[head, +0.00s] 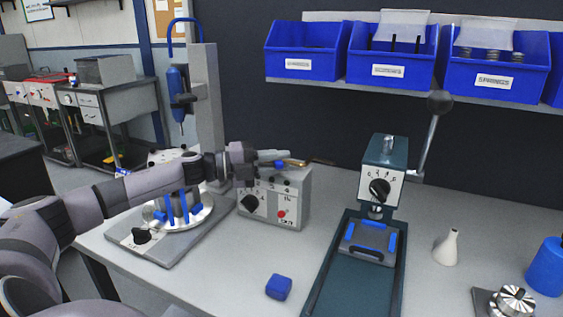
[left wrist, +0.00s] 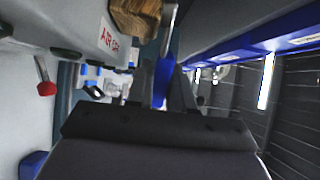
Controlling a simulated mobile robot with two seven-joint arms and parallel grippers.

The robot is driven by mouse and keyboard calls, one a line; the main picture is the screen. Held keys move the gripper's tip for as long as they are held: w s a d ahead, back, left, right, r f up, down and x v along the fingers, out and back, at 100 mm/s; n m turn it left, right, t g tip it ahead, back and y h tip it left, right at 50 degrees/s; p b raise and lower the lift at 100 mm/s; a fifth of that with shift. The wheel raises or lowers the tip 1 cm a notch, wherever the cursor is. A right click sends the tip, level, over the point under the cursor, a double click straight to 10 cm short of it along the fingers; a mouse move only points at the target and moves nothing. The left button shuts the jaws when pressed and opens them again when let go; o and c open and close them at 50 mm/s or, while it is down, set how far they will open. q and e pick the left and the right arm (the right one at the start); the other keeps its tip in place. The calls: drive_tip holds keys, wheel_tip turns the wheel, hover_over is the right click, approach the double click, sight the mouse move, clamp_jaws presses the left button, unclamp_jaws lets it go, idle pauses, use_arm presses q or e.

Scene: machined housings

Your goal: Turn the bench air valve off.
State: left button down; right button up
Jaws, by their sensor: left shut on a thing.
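The bench air valve shows as a brass body (head: 296,162) with a blue lever (head: 264,164) above a grey control box (head: 290,200). In the left wrist view the brass body (left wrist: 135,16) is at the top, and the blue lever (left wrist: 163,80) runs down toward the dark gripper body. A red "AIR" label (left wrist: 109,36) is beside the brass; its second word is hard to read. My left gripper (head: 276,158) is shut on the blue lever, and its fingers partly hide it. My right gripper is not in view.
The box front has a black dial (head: 250,203) and a red button (head: 281,214). A fixture with blue posts (head: 180,208) stands left, under my arm. A teal press (head: 384,165) with a raised lever stands right. A blue block (head: 279,287) lies in front. Blue bins (head: 306,50) hang above.

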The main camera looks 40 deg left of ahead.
use_arm(q)
drive_tip(key=shift+s+a+m+g+h, duration=0.15)
drive_tip(key=shift+m+g+h, duration=0.25)
drive_tip(key=shift+h, duration=0.1)
drive_tip(key=shift+s, duration=0.1)
drive_tip(key=c, duration=1.1)
unclamp_jaws()
